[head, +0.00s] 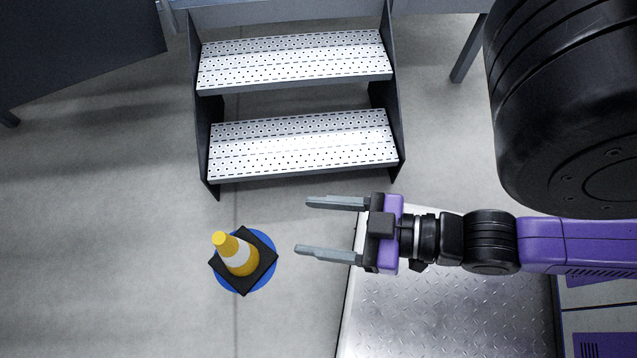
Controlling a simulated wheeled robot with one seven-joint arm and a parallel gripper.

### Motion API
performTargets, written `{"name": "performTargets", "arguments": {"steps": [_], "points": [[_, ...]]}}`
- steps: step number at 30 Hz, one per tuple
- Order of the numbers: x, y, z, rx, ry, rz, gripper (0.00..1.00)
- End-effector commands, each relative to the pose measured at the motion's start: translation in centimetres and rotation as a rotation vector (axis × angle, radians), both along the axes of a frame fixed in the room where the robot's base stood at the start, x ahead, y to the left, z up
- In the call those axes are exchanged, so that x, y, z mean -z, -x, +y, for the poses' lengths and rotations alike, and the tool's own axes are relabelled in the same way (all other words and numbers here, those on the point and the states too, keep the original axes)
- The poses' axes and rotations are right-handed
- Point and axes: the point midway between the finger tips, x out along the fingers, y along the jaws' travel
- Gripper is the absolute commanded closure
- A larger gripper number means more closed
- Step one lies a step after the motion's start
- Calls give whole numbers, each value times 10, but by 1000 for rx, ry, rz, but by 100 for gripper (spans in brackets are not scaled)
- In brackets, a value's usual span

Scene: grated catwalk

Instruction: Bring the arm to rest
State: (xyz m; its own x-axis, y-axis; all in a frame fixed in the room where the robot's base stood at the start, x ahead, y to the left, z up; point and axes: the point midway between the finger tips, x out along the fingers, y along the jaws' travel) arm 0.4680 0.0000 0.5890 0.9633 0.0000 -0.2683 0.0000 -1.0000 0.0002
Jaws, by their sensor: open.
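My gripper (321,226) is in the head view, right of centre, with its two grey fingers spread apart and pointing left. Nothing is between the fingers. My purple and black arm (490,241) stretches in from the right edge, above a metal plate. The gripper is to the right of a small cone and apart from it.
A yellow cone (243,262) with a white band and black square base stands on a blue disc (262,239) on the grey floor. Perforated metal steps (300,145) stand beyond the gripper. A tread-plate platform (450,318) lies below the arm. The floor at left is clear.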

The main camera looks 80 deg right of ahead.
Motion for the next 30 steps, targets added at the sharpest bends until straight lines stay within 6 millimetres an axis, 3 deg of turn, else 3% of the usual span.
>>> {"name": "performTargets", "arguments": {"steps": [5, 11, 30], "points": [[-3, 0, 0, 0, 0, 0, 38], [-31, 0, 0, 0, 0, -1, 38], [-209, 0, 0, 0, 0, -1, 38]]}}
